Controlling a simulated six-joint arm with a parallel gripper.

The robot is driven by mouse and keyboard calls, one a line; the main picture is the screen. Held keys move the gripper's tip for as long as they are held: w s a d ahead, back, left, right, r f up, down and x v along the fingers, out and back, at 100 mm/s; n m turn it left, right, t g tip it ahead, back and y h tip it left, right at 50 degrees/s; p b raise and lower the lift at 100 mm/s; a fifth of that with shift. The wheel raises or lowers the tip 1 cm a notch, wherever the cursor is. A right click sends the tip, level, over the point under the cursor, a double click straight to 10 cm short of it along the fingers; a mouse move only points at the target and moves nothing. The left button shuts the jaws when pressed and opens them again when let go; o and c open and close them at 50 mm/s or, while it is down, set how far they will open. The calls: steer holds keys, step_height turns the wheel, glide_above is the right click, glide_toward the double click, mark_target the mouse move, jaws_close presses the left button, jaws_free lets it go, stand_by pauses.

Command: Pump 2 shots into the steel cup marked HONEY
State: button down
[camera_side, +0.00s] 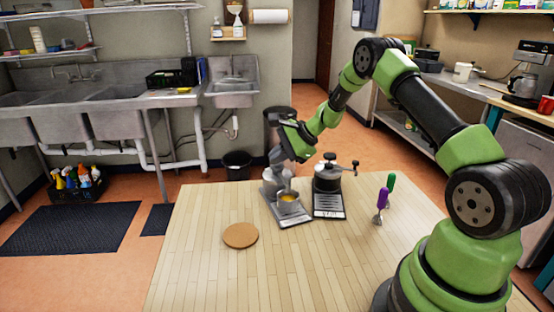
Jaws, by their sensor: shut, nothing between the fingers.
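A small steel cup (288,204) with amber content showing inside stands on the drip tray of the left dispenser (290,222). Any marking on the cup is too small to read. My gripper (276,160) is shut and empty, directly above the left dispenser, and it hides most of the dispenser's top. I cannot tell whether the fingers touch the pump head. A second dispenser (327,184) with a black top, a side handle and its own drip tray stands just to the right.
A round cork mat (240,235) lies on the wooden table (205,275) at front left. The table's front middle is clear.

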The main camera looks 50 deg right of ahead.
mark_target(278, 166)
steer(key=shift+r, duration=1.55)
step_height(278, 166, up, 6)
stand_by(0.5)
